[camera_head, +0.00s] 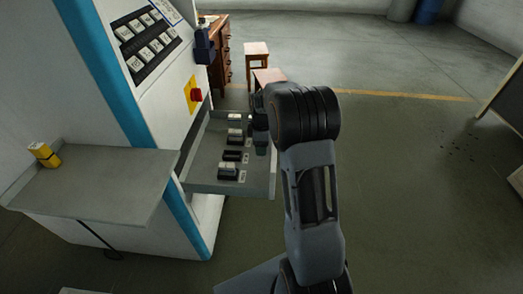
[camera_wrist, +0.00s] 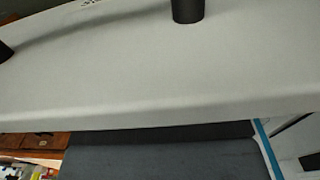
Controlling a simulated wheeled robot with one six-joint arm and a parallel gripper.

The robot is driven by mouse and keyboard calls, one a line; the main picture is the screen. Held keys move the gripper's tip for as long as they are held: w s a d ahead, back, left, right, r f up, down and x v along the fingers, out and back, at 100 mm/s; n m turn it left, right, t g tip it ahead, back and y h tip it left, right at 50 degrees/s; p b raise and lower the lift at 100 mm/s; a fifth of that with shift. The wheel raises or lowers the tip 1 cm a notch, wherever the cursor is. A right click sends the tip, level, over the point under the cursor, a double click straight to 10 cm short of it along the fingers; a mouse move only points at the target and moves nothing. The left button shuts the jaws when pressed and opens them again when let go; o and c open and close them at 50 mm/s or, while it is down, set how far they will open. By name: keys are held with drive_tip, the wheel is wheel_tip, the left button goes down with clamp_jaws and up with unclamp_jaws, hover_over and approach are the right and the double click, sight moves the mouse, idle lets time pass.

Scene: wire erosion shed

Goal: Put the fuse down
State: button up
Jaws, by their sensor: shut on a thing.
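My gripper (camera_head: 261,135) is over the right side of an open grey drawer (camera_head: 258,184) in the white and blue cabinet. It is seen from behind and partly hidden by my own wrist. In the wrist view a large pale, smooth thing with a rounded edge, seemingly the fuse (camera_wrist: 140,70), fills the upper part very close to the camera. My gripper is shut on it. Dark stubs show at that view's top and left edges. The head view does not show the held fuse clearly. Whether it touches the drawer cannot be told.
Several black and white fuse-like blocks (camera_head: 229,172) stand in a row in the drawer, with small labels beside them. A grey side shelf (camera_head: 100,190) carries a yellow item (camera_head: 43,154). A red knob (camera_head: 196,95) is above the drawer.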

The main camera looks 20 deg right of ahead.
drive_tip(key=shift+f, duration=1.2)
drive_tip(key=shift+f, duration=0.1)
drive_tip(key=o, duration=1)
drive_tip(key=shift+o, duration=0.2)
wheel_tip(320, 180, up, 12)
drive_tip(key=shift+f+p, duration=0.1)
drive_tip(key=shift+p, duration=0.8)
drive_tip(key=s+a+r+m+t, duration=0.1)
drive_tip(key=s+a+m, duration=0.4)
drive_tip(key=s, duration=0.6)
drive_tip(key=s+a+r+m+t, duration=0.1)
drive_tip(key=s+a+m, duration=0.4)
drive_tip(key=s, duration=0.5)
drive_tip(key=shift+s+a+m+t, duration=0.2)
drive_tip(key=shift+s+m+t, duration=0.25)
drive_tip(key=shift+m, duration=0.65)
